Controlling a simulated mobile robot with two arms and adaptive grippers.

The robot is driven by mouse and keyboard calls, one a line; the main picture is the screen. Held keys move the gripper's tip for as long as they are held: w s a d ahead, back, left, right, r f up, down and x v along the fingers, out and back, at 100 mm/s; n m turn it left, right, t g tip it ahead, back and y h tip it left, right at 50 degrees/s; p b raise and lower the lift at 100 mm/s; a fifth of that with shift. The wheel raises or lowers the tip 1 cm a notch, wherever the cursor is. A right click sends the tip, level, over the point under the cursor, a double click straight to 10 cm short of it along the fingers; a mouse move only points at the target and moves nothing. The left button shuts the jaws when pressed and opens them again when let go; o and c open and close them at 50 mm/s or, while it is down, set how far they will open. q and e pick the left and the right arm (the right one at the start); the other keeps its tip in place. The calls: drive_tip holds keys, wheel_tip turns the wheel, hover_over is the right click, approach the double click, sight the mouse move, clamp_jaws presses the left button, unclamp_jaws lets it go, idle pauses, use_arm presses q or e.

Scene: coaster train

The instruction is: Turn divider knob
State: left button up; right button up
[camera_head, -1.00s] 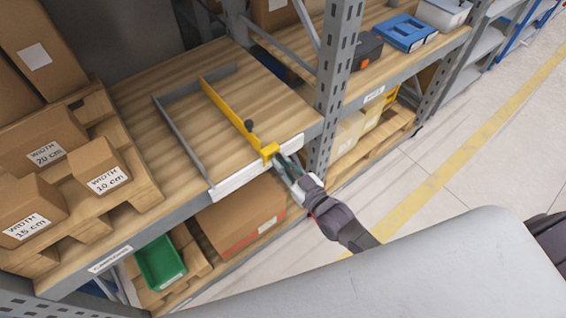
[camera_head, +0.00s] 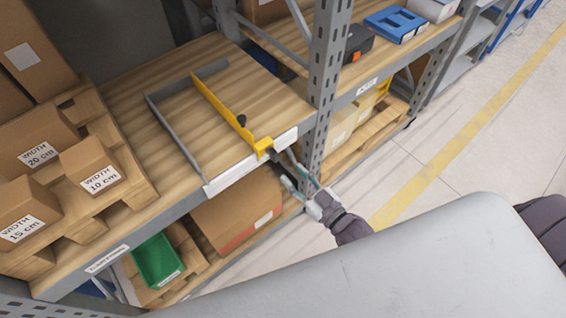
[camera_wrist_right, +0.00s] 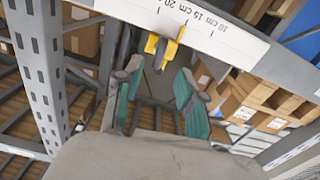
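The yellow divider (camera_head: 222,101) lies along the wooden shelf, with a small black knob (camera_head: 241,120) on top. Its yellow front end (camera_head: 263,146) hangs over the white ruler strip at the shelf edge. In the right wrist view, the yellow end (camera_wrist_right: 152,44) has a dark grey piece below it, perhaps a knob. My right gripper (camera_head: 286,170) is just in front of and below that end, fingers spread. In the wrist view the gripper (camera_wrist_right: 155,86) shows a wide, empty gap, with the yellow end beyond the fingertips. My left gripper is out of view.
A grey divider (camera_head: 175,132) stands left of the yellow one. Labelled boxes (camera_head: 100,178) sit on a pallet at left. A rack upright (camera_head: 323,80) stands close to my right gripper. A carton (camera_head: 235,212) and a green bin (camera_head: 158,262) are below.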

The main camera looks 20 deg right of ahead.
drive_tip(key=shift+v, duration=2.15)
